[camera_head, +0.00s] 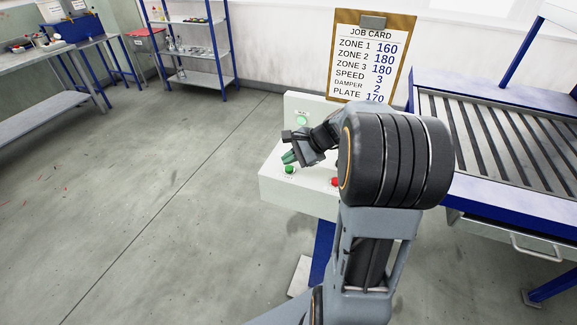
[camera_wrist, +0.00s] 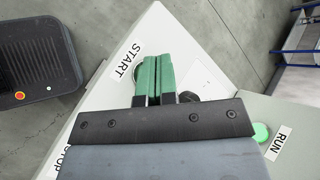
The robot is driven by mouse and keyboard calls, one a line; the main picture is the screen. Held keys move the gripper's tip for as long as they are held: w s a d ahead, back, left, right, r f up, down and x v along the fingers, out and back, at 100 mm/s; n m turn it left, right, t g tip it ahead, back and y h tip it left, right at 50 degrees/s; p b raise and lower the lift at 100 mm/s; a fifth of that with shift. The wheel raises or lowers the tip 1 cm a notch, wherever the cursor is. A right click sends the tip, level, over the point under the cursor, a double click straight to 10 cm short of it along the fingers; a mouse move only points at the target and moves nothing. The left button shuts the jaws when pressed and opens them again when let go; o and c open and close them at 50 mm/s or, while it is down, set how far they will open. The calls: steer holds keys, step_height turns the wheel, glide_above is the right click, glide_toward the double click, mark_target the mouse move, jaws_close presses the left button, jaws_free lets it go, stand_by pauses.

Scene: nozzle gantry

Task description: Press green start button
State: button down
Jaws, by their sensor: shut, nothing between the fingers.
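The green start button (camera_head: 289,169) is on the sloped top of a white control box (camera_head: 300,195), near its left front corner. My gripper (camera_head: 289,158) has green fingertips, close together, just above and behind the button in the head view. I cannot tell whether they touch it. In the wrist view the shut fingers (camera_wrist: 152,62) point down at the panel beside the START label (camera_wrist: 127,60).
A red button (camera_head: 336,181) sits right of the green one, partly behind my arm. A green lamp (camera_wrist: 261,132) beside a RUN label is on the box's raised back. A dark knob (camera_wrist: 188,97) is near the fingers. A job card (camera_head: 370,55) stands behind; a roller conveyor (camera_head: 500,135) is right.

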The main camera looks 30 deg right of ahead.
mark_target(290, 169)
steer(key=shift+r+p, duration=2.05)
steer(key=shift+r, duration=0.5)
